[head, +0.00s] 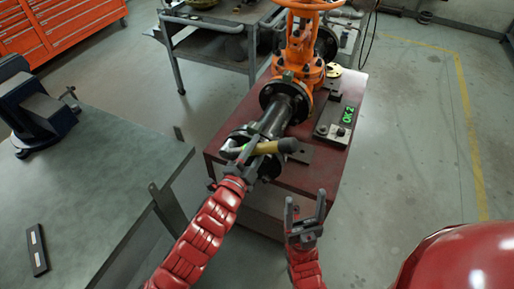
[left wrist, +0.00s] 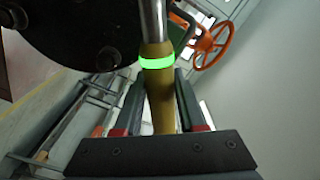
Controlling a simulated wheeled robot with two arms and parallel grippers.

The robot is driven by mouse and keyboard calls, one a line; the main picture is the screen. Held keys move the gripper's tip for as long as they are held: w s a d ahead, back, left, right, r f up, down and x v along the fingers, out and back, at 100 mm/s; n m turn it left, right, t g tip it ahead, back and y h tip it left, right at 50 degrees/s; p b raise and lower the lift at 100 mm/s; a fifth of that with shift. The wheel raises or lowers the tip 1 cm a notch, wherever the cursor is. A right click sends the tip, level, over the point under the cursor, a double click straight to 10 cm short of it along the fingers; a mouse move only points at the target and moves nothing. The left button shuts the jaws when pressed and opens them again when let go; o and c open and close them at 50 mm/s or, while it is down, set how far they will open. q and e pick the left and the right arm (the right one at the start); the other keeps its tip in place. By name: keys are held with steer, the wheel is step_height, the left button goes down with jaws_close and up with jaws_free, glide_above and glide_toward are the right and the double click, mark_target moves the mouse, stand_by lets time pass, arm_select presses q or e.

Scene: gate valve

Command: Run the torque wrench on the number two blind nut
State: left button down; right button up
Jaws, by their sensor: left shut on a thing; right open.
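The torque wrench (head: 268,147) lies across the near end of the black pipe, its yellow handle toward the right and its grey head (head: 230,150) toward the left. My left gripper (head: 250,160) is shut on the yellow handle. In the left wrist view the handle (left wrist: 160,103) stands between the fingers, with a lit green ring (left wrist: 157,62) and a silver shaft above. The dark blind flange (left wrist: 85,35) fills the upper left there. The nuts are too hidden to tell apart, and so is the socket's seat. My right gripper (head: 306,212) is open and empty near the stand's front.
The orange valve (head: 300,65) with its handwheel sits behind on a dark red stand (head: 240,110). A grey bench (head: 100,190) with a blue vise (head: 38,115) is at left. The floor at right is clear.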

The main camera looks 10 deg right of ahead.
arm_select(q)
steer(key=shift+w+d+r+b, duration=0.2)
steer(key=shift+w+d+b, duration=0.1)
steer(key=shift+b, duration=0.2)
stand_by(1.2)
steer(key=shift+s+a+f, duration=0.1)
steer(key=shift+s, duration=0.05)
stand_by(1.0)
stand_by(0.5)
